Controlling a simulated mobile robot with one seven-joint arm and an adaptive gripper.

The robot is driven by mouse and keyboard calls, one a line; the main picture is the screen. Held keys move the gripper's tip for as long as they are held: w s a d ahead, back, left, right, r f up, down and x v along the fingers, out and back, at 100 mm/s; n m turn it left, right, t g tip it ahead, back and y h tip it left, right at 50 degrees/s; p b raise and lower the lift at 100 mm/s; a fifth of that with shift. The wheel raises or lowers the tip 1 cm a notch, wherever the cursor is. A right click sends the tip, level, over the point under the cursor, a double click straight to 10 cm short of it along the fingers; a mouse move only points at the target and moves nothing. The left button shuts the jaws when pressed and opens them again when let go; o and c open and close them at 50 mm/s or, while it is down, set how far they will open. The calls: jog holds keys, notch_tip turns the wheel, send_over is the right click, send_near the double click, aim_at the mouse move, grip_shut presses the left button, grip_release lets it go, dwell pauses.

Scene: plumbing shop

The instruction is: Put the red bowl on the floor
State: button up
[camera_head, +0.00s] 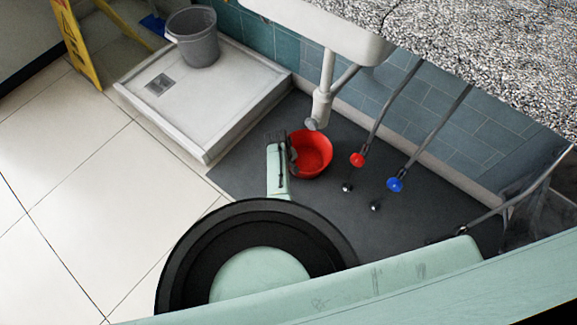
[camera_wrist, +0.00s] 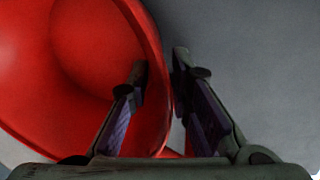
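The red bowl (camera_head: 313,154) is over the dark grey floor area (camera_head: 340,205) under the sink, mouth up. I cannot tell whether its base touches the floor. My gripper (camera_head: 284,146) is at the bowl's left edge in the head view. In the wrist view, the bowl (camera_wrist: 75,60) fills the left side. The fingers of my gripper (camera_wrist: 160,78) straddle its rim, one inside the bowl and one outside. They stand apart, with some space beside the thin rim. The bowl's lower part is hidden.
A drain pipe (camera_head: 322,100) hangs just above the bowl. Red (camera_head: 357,160) and blue (camera_head: 395,184) valves are to its right. A white shower tray (camera_head: 205,95) holds a grey bucket (camera_head: 193,40). Light floor tiles (camera_head: 70,190) at left are clear; a yellow sign (camera_head: 78,45) stands behind.

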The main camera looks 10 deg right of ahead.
jog(key=shift+o, duration=0.2)
jog(key=shift+r, duration=0.15)
notch_tip(320, 180, up, 12)
jog(key=s+a+p, duration=0.1)
jog(key=a+p, duration=0.1)
jog(key=p, duration=1)
